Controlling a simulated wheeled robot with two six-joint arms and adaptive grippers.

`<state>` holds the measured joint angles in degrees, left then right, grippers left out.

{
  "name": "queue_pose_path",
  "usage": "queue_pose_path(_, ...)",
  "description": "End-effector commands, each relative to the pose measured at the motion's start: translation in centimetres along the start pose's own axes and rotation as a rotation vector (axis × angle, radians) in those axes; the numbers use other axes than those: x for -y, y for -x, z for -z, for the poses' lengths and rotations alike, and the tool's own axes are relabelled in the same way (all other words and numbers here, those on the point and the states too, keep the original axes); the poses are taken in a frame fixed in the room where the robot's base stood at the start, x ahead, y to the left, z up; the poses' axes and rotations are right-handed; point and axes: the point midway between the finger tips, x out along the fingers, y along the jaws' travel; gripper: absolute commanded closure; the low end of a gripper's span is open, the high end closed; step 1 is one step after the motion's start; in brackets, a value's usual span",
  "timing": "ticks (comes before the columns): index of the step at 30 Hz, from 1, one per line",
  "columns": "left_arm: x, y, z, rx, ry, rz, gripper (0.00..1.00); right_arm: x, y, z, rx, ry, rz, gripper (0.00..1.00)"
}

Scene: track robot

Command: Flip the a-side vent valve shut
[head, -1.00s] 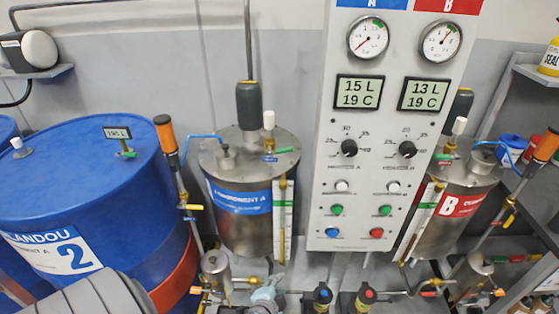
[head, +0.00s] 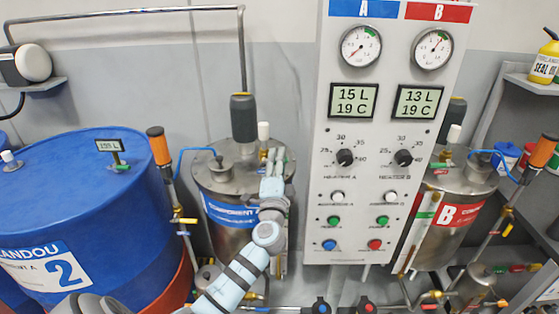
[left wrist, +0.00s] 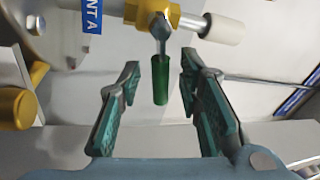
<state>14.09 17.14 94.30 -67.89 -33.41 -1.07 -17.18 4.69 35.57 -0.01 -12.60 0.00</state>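The a-side vent valve shows in the left wrist view as a brass body (left wrist: 150,14) with a metal stem and a green lever (left wrist: 160,80). The lever points toward my palm. My left gripper (left wrist: 160,66) is open, with one teal-padded finger on each side of the lever and a visible gap to both. In the head view my left gripper (head: 272,165) is over the lid of the component A tank (head: 217,178), and it covers most of the valve there. My right gripper is out of view.
A white panel (head: 325,100) with gauges, displays and knobs stands just right of my left gripper. The component B tank (head: 470,178) is beyond the panel.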

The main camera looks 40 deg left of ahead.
Motion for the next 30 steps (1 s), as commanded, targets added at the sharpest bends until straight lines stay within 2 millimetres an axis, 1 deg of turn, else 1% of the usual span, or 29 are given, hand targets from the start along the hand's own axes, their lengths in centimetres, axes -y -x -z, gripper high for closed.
queue_pose_path(3, 0.0, -0.5, 0.0, 0.0, 0.0, 0.0, 0.68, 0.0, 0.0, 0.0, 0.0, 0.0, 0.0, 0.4)
queue_pose_path(9, 0.0, -0.6, 0.0, 0.0, 0.0, -0.001, 0.68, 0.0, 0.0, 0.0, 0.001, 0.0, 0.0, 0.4)
queue_pose_path(11, 0.0, -0.5, 0.0, 0.0, 0.0, -0.001, 0.77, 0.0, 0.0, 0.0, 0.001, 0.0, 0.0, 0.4)
queue_pose_path(15, -0.1, -0.5, 0.0, 0.0, 0.0, -0.001, 1.0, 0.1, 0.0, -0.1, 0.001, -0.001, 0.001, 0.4)
queue_pose_path(20, -0.1, -0.5, 0.0, -0.001, -0.007, -0.002, 1.0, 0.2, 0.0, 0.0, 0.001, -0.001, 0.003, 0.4)
queue_pose_path(25, -0.8, -0.3, -0.1, -0.042, -0.215, -0.03, 1.0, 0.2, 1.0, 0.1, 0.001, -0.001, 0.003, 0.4)
queue_pose_path(27, -1.1, -0.3, -0.1, -0.052, -0.256, -0.034, 1.0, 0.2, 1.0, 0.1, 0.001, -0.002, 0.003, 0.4)
queue_pose_path(30, -1.2, -0.3, -0.1, -0.052, -0.258, -0.034, 1.0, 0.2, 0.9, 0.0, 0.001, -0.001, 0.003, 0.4)
